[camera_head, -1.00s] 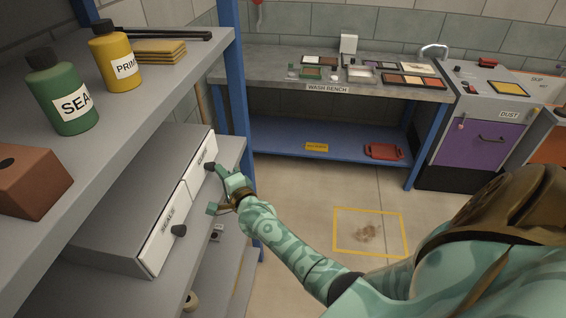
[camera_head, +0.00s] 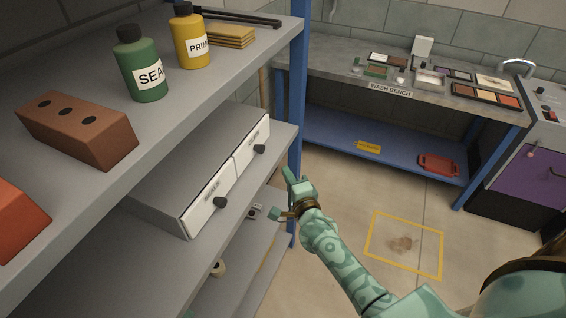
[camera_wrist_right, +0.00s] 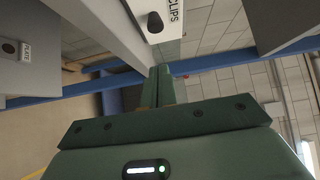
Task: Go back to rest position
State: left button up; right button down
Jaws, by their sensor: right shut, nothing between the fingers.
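My right gripper (camera_head: 286,190) is shut and empty, apart from everything, in front of the shelf's blue upright in the head view. In the right wrist view its fingers (camera_wrist_right: 157,88) lie together, with nothing between them. Two white-fronted drawers sit in a grey unit (camera_head: 185,170) on the middle shelf, and both look closed. The drawer labelled CLIPS shows its dark knob (camera_wrist_right: 155,22) near the fingers in the wrist view, not held. My left gripper is not in view.
The upper shelf holds a brown hollow brick (camera_head: 78,128), a green bottle (camera_head: 143,65), a yellow bottle (camera_head: 190,38) and an orange brick (camera_head: 15,220). A wash bench (camera_head: 335,70) stands behind. The floor around the yellow taped square (camera_head: 405,262) is clear.

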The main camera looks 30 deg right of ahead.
jog(key=s, duration=0.4)
jog(key=s+a+f+n+g+y+b, duration=0.1)
jog(key=s+f+n+g, duration=0.2)
jog(key=s+f+n, duration=0.5)
jog(key=s+a+f+n+g+y, duration=0.1)
jog(key=s+f+n+g, duration=0.2)
jog(key=f, duration=0.8)
jog(key=s+a+f+n+g+b, duration=0.1)
jog(key=s+f+n+g, duration=0.2)
jog(key=s+f+n, duration=0.5)
jog(key=s+d+f+n+g+b, duration=0.1)
jog(key=s+f+g, duration=0.1)
jog(key=s+f, duration=0.3)
jog(key=s+f+n+g+b, duration=0.1)
jog(key=s+f+g, duration=0.2)
jog(key=s, duration=1)
jog(key=s+d+f+n+g+b, duration=0.1)
jog(key=s+f+g, duration=0.2)
jog(key=s+f, duration=0.5)
jog(key=shift+s+d+f+n, duration=0.3)
jog(key=shift+s+d+n, duration=0.1)
jog(key=shift+s, duration=0.7)
